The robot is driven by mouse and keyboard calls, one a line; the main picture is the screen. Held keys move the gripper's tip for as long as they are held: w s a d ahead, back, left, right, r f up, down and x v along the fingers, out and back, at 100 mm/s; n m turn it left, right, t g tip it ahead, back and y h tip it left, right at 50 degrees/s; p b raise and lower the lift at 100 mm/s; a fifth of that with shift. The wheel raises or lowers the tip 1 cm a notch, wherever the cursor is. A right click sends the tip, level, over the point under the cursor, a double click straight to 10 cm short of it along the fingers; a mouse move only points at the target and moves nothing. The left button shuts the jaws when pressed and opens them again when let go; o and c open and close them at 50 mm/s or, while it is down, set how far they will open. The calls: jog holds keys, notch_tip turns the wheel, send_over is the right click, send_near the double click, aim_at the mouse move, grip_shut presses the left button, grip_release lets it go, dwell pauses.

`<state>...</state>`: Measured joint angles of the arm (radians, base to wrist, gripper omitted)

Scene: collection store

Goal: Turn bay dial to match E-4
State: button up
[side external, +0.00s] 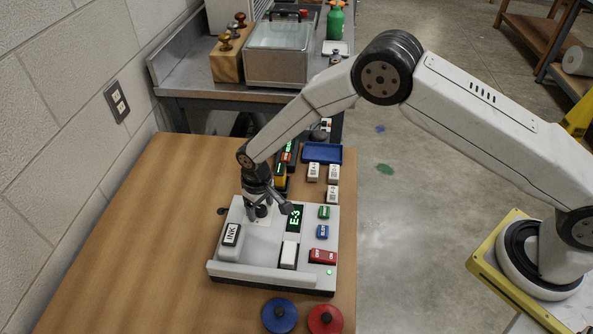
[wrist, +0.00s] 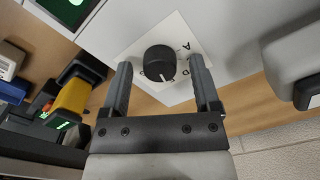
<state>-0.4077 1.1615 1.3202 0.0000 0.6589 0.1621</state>
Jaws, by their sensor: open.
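The white device (side external: 222,262) sits on the wooden table, with a lit display (side external: 295,218) reading E-3. The black round dial (wrist: 158,60) stands on a pale square plate (wrist: 187,38) in the wrist view. A white mark shows on the dial's lower edge; the letter A shows at upper right of it, and other letters are partly hidden. My gripper (wrist: 160,68) is open, one finger on each side of the dial with small gaps visible. In the side view my gripper (side external: 260,210) is down at the device's back left and hides the dial.
The device also carries a block marked INK (side external: 231,235), a green button (side external: 324,212), a blue button (side external: 322,232) and a red switch (side external: 322,257). Blue (side external: 279,315) and red (side external: 325,319) round pieces lie in front. A blue tray (side external: 322,154) and labelled blocks lie behind.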

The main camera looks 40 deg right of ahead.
aim_at(261, 208)
jog(key=shift+r, duration=0.1)
jog(key=shift+r, duration=3.8)
jog(key=shift+d+r, duration=0.4)
jog(key=s+d+r+m+t, duration=0.1)
jog(key=s+d+r, duration=0.5)
jog(key=s+d, duration=0.4)
jog(key=s+d+r+m+t, duration=0.1)
jog(key=s+d+r, duration=0.4)
jog(key=s+d, duration=0.5)
jog(key=shift+s+d+r+m+t, duration=0.2)
jog(key=shift+s+r+m+t, duration=0.1)
jog(key=shift+s+r+m, duration=0.15)
